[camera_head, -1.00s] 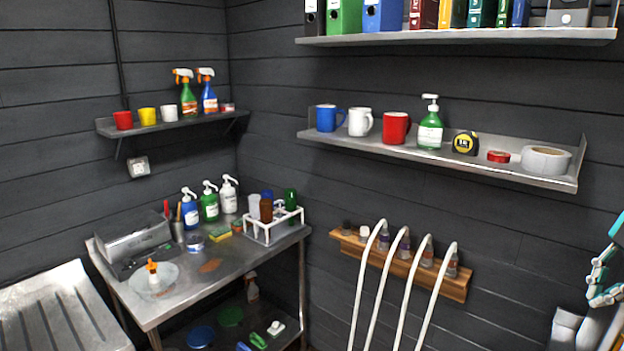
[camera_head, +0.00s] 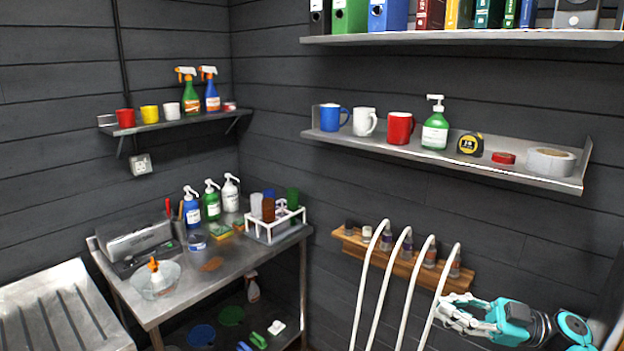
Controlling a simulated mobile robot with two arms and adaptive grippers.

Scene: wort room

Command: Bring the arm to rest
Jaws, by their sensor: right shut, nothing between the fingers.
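My right arm comes in from the lower right, with teal and white parts. Its gripper (camera_head: 446,309) points left and is shut and empty. It lies in front of the lower wall, just below the right end of the wooden rack (camera_head: 403,264) in the picture. The fingers overlap the rightmost white hose (camera_head: 438,290) in the view; I cannot tell whether they touch it. My left gripper is not in view.
Several white hoses hang by the rack, close to my right gripper. Above, a metal shelf (camera_head: 465,160) holds mugs, a green pump bottle (camera_head: 435,125) and tape. A steel table (camera_head: 235,262) with bottles stands at left.

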